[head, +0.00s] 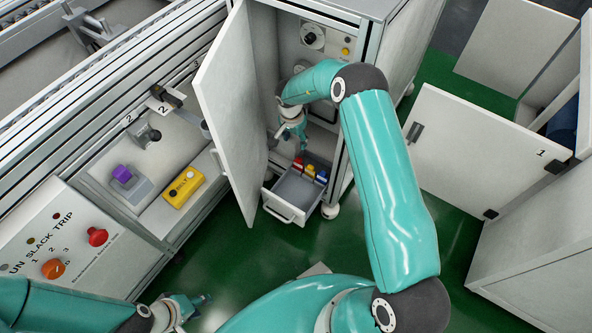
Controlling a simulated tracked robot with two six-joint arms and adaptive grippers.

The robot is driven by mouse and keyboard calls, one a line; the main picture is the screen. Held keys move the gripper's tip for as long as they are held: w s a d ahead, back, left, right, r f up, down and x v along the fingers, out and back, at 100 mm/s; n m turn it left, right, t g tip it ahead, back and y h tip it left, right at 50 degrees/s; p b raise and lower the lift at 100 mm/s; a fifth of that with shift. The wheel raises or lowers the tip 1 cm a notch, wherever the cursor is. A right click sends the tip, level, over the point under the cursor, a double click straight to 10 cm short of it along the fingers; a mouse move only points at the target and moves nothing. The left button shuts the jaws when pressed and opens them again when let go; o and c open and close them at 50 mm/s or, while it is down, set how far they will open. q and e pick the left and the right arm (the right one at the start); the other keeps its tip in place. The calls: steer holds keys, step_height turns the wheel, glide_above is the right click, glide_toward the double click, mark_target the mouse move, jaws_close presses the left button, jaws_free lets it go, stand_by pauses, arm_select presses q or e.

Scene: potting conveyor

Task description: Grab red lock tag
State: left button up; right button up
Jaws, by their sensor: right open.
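The red lock tag (298,163) stands at the back of an open grey drawer (287,212), at the left end of a row with a yellow tag (310,170) and a blue tag (321,177). My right gripper (298,146) reaches into the open cabinet, pointing down just above the red tag. It is open; whether its fingers touch the tag I cannot tell. My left gripper (196,302) is low at the bottom of the view, away from the drawer. Its jaws are too small and angled to read.
The open cabinet door (232,110) stands left of my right arm. A control panel with a red button (97,236) and orange knob (54,268) is at the left. A yellow box (183,187) and purple block (122,174) sit by the conveyor. Green floor lies below.

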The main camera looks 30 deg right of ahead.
steer(key=b, duration=0.2)
glide_above(299, 161)
steer(key=a, duration=0.1)
step_height(299, 161, down, 9)
steer(key=shift+d+f+b, duration=0.2)
steer(key=shift+f+b, duration=0.55)
steer(key=shift+f, duration=0.45)
steer(key=shift+d+f+b, duration=0.15)
steer(key=shift+f+b, duration=0.55)
steer(key=shift+f, duration=0.5)
jaws_close()
